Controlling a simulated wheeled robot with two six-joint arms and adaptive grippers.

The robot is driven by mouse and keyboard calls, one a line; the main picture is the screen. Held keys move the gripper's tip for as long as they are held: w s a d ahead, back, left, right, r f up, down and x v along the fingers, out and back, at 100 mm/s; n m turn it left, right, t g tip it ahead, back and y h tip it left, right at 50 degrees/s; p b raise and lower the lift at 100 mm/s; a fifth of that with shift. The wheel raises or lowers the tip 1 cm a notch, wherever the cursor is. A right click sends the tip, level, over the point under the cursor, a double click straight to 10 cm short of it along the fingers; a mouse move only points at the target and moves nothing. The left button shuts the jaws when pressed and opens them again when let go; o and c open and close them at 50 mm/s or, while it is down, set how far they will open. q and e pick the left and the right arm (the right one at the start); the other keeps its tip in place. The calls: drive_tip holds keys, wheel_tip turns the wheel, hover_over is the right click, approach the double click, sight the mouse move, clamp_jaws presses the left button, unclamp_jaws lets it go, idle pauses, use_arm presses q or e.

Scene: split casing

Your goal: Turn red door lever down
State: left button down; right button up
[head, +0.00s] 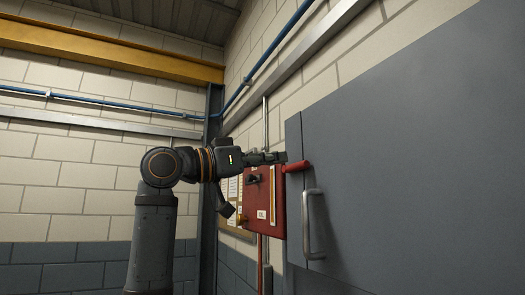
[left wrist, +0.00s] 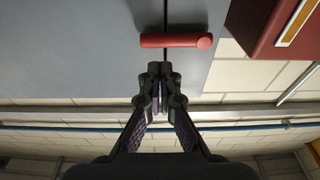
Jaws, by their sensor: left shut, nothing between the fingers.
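The red door lever (head: 296,166) sticks out at the left edge of the grey door and lies about level. In the left wrist view the red lever (left wrist: 172,41) runs crosswise just beyond my fingertips, its round end to the right. My left gripper (head: 282,157) is shut and empty; its tips appear close to the lever, slightly above it in the head view. The left wrist view shows the two fingers (left wrist: 158,70) together, with a small visible gap to the lever. Contact is not visible. My right gripper is out of view.
The grey door (head: 420,150) fills the right side and has a metal pull handle (head: 308,225) below the lever. A red box (head: 259,203) with a dark knob is on the wall behind my left gripper. A blue pipe runs along the walls above.

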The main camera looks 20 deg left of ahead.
sight(305, 155)
use_arm(q)
drive_tip(key=p+x, duration=0.1)
drive_tip(key=x, duration=0.3)
drive_tip(key=shift+w+d+r+p, duration=0.1)
drive_tip(key=shift+d+r+p, duration=0.1)
drive_tip(key=shift+p, duration=0.15)
drive_tip(key=shift+w+f, duration=0.1)
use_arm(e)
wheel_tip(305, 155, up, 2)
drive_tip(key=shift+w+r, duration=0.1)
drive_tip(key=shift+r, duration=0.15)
